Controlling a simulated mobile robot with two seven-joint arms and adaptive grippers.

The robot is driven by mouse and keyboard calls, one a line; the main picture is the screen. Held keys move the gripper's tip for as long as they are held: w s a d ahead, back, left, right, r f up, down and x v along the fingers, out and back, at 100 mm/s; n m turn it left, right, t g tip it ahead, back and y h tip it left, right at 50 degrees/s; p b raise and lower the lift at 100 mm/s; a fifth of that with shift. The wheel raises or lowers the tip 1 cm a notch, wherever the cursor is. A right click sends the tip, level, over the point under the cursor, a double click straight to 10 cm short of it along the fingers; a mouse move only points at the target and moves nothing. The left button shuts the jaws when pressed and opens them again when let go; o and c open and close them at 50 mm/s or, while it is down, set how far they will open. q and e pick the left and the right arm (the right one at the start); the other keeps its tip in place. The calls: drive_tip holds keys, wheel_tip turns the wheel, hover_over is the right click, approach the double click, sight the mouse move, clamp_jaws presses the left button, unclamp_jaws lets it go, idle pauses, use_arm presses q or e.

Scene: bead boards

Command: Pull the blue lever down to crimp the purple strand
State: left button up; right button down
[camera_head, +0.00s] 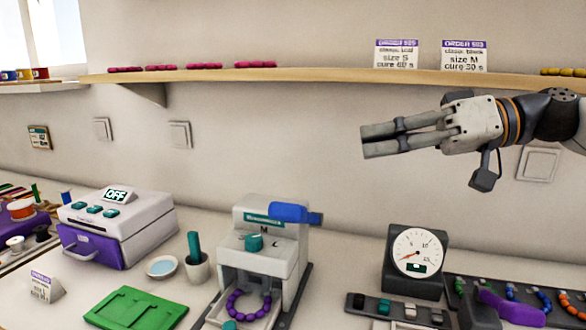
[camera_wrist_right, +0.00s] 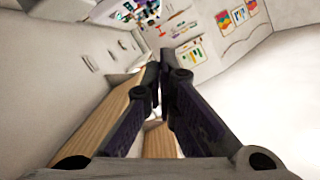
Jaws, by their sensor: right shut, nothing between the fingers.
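The blue lever (camera_head: 290,212) sticks out at the top right of a white crimping press (camera_head: 268,265) on the counter in the head view. It lies about level. The shut fingers also show in the right wrist view (camera_wrist_right: 163,72). My left gripper is not in view.
A wooden shelf (camera_head: 320,75) with bead strands and order cards runs along the wall close to my right gripper. Left of the press are a teal-handled tool in a cup (camera_head: 196,268) and a white box reading OFF (camera_head: 118,225). A dial gauge (camera_head: 416,252) stands right.

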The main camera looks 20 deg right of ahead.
drive_tip(key=s, duration=0.1)
drive_tip(key=b, duration=0.2)
hover_over(305, 216)
drive_tip(key=w+d, duration=0.2)
drive_tip(key=w, duration=0.3)
wheel_tip(305, 216, down, 3)
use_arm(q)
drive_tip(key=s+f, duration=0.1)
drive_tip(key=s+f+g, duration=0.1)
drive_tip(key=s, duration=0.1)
use_arm(e)
drive_tip(key=shift+s+a+f, duration=0.25)
drive_tip(key=shift+s+f, duration=0.35)
drive_tip(key=shift+s, duration=0.05)
drive_tip(key=shift+s+a+f, duration=0.25)
drive_tip(key=shift+s+f, duration=0.35)
